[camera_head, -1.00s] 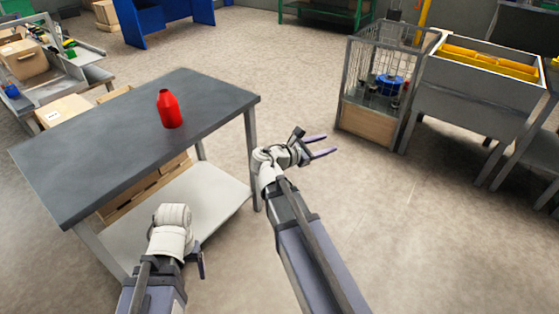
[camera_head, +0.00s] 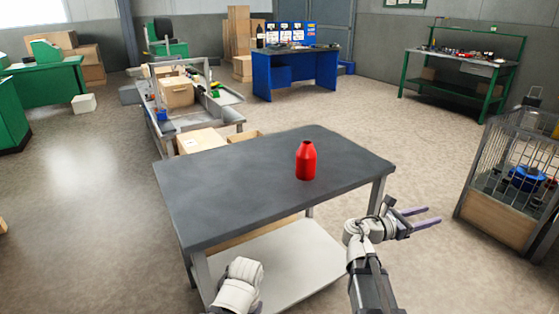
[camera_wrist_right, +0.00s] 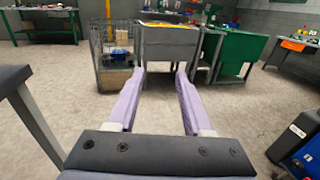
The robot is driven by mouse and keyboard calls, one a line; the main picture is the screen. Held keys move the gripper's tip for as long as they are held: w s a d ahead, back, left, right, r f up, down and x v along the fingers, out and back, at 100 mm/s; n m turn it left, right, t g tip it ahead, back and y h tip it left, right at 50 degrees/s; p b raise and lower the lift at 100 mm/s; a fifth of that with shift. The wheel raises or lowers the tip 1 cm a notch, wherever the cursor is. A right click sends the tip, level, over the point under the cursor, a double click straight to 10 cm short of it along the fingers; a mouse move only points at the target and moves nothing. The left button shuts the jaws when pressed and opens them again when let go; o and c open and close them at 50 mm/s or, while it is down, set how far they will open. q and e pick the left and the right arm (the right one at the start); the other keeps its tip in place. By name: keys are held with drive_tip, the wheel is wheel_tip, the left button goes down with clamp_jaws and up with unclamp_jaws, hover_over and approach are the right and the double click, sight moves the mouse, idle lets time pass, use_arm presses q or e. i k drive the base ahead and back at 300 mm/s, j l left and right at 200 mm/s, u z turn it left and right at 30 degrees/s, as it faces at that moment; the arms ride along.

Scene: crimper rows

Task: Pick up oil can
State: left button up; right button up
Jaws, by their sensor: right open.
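The red oil can (camera_head: 306,161) stands upright on the dark grey table (camera_head: 225,189), right of its middle. My right gripper (camera_head: 428,217) is open and empty, off the table's right side and pointing to the right, away from the can. In the right wrist view its two fingers (camera_wrist_right: 158,100) are apart with nothing between them, and the can does not show there. My left arm's wrist shows at the bottom of the head view, in front of the table, but its fingers are not visible.
The table has a pale lower shelf (camera_head: 284,262). A wire cage cart (camera_head: 500,208) stands at the right. A blue desk (camera_head: 296,75) and a green workbench (camera_head: 457,75) are at the back. Open floor lies between table and cage cart.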

sight(306, 161)
drive_tip(key=i+j+u, duration=0.1)
drive_tip(key=j, duration=0.3)
drive_tip(key=i+j, duration=0.3)
drive_tip(key=i+j+u, duration=0.15)
drive_tip(key=j, duration=0.35)
drive_tip(key=i+j+u, duration=0.1)
drive_tip(key=i+j, duration=0.15)
drive_tip(key=j, duration=0.15)
drive_tip(key=l, duration=0.35)
drive_tip(key=i+l, duration=0.1)
drive_tip(key=l, duration=0.25)
